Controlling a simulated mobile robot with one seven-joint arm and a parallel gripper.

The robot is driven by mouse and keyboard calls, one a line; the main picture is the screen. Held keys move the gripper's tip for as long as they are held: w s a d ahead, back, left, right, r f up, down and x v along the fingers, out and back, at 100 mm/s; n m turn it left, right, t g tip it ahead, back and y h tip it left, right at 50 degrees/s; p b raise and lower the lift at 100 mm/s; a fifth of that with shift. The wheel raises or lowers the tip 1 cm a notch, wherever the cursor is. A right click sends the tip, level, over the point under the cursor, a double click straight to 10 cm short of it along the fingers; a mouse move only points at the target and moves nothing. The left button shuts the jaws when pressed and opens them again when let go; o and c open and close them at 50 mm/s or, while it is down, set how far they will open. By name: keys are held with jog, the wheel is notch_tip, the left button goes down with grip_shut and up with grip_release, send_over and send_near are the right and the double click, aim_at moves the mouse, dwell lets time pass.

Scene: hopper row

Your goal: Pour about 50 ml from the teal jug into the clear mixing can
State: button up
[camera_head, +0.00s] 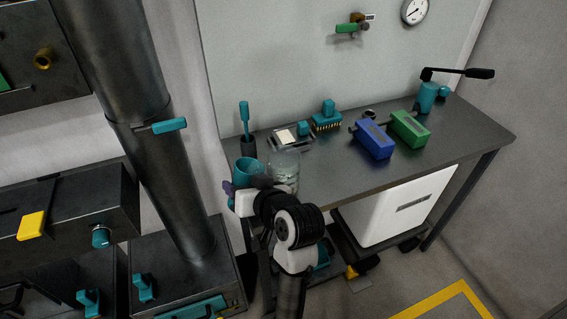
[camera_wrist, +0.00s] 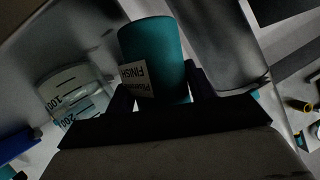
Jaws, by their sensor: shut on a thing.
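The teal jug (camera_head: 247,170) is at the left end of the workbench, in the grip of my gripper (camera_head: 243,188). In the wrist view the teal jug (camera_wrist: 155,52) stands between the two dark fingers of my gripper (camera_wrist: 163,85), with a white label reading "FINISH" on its side. The clear mixing can (camera_head: 285,170) stands just right of the jug, partly hidden by my arm. In the wrist view the clear can (camera_wrist: 76,92) shows graduation marks to the left of the jug. I cannot tell how much liquid is in either one.
On the dark workbench (camera_head: 330,185), a dark holder with a teal-handled tool (camera_head: 245,118) stands behind the jug. A small scale-like device (camera_head: 290,138), a teal brush (camera_head: 326,118), a blue block (camera_head: 372,140) and a green block (camera_head: 409,129) are farther right. The front middle is clear.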

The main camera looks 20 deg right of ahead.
jog(key=shift+s+a+r+p, duration=0.15)
jog(key=shift+r+p, duration=0.4)
jog(key=shift+p, duration=0.4)
jog(key=shift+a+f+n+h+p, duration=0.1)
jog(key=shift+a+n+h+p, duration=0.2)
jog(key=shift+n+p, duration=0.35)
jog(key=shift+s+a+f+n+t+h+p, duration=0.1)
jog(key=shift+a+f+n+t+h+p, duration=0.25)
jog(key=shift+n+h+p, duration=0.45)
jog(key=shift+y, duration=0.3)
jog(key=shift+s+f+m, duration=0.1)
jog(key=shift+m, duration=0.15)
